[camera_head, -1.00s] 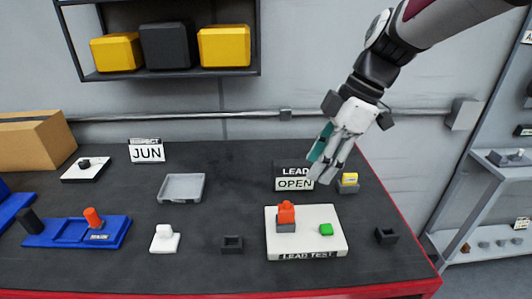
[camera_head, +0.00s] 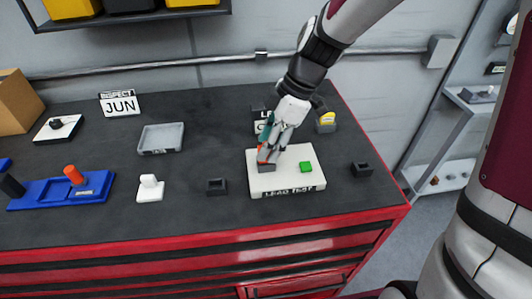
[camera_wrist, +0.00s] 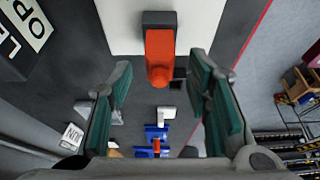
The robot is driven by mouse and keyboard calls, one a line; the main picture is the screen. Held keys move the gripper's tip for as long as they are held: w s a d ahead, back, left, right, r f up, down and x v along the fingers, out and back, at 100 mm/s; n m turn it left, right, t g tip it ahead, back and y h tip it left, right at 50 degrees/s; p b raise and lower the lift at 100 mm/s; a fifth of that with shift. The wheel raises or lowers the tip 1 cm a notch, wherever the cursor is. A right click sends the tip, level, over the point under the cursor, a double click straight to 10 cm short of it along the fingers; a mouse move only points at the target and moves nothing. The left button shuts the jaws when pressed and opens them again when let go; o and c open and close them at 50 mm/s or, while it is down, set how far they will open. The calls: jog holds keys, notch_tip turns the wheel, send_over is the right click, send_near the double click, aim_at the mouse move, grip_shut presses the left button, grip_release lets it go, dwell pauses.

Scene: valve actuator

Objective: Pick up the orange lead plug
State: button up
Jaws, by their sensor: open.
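The orange lead plug (camera_wrist: 160,55) sits in a dark grey socket (camera_wrist: 159,19) on the white lead test board (camera_head: 311,182). In the head view the plug (camera_head: 263,155) is mostly hidden behind my gripper (camera_head: 268,152). In the wrist view my gripper (camera_wrist: 160,105) is open, with one green-padded finger on each side of the plug's line and clear space between. The plug lies between and a little beyond the fingertips, and I see no contact. A green block (camera_head: 306,167) is on the same board, right of the plug.
A LEAD OPEN sign (camera_head: 261,125) stands close behind the board, partly hidden by my arm. A yellow plug (camera_head: 326,118) in a grey holder is at the back right. Small dark sockets (camera_head: 217,186) (camera_head: 362,170) flank the board.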

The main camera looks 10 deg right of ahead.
jog(key=shift+a+f, duration=0.2)
jog(key=shift+f, duration=0.45)
grip_shut()
